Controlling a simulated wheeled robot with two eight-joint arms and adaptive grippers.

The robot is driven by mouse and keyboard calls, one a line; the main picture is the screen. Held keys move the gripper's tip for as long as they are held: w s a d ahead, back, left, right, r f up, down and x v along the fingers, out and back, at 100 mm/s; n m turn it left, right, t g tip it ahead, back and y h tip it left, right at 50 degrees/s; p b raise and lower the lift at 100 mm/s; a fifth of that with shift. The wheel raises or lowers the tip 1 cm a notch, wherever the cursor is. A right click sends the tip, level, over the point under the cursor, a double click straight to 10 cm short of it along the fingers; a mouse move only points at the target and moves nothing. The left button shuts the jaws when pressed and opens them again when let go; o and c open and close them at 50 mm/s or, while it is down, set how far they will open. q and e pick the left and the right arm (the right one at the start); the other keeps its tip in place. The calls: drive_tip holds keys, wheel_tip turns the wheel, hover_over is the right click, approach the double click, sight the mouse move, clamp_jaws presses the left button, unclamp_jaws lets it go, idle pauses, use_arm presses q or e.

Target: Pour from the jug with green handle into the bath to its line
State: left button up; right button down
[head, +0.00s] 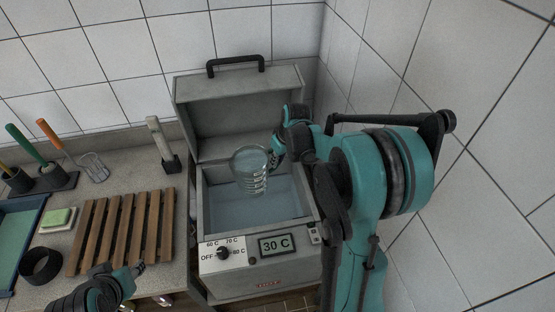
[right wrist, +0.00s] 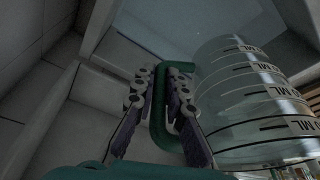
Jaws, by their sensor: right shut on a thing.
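The clear jug with graduation marks (head: 249,168) is over the open bath (head: 203,225). My right gripper (head: 279,150) is shut on the jug's green handle (right wrist: 159,110), which shows between its fingers in the right wrist view. The jug wall with its printed scale (right wrist: 245,95) is right of the fingers there. I cannot tell how much liquid the jug holds, or how far it is tilted. The bath holds clear bluish water; its fill line cannot be made out. My left gripper (head: 132,272) is low at the left, near the wooden rack; its jaws are too small to read.
The bath's lid (head: 240,85) stands open behind. Its front has a dial (head: 223,253) and a display (head: 275,244) reading 30 C. A slatted wooden rack (head: 125,230), a black ring (head: 40,266) and a green-topped block (head: 56,219) are at left. A tiled wall closes the right.

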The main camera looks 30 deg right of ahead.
drive_tip(key=shift+f+b, duration=0.8)
drive_tip(key=shift+f, duration=0.5)
drive_tip(key=shift+w+d+r+h+p, duration=0.1)
drive_tip(key=shift+d+r+h+p, duration=0.15)
drive_tip(key=shift+r+h+p, duration=0.55)
drive_tip(key=shift+d+r+h+p, duration=0.35)
drive_tip(key=shift+r+h, duration=0.05)
drive_tip(key=shift+r, duration=0.3)
drive_tip(key=shift+r, duration=0.15)
drive_tip(key=shift+r+n+h, duration=0.3)
drive_tip(key=shift+r+t, duration=0.1)
drive_tip(key=shift+t, duration=0.2)
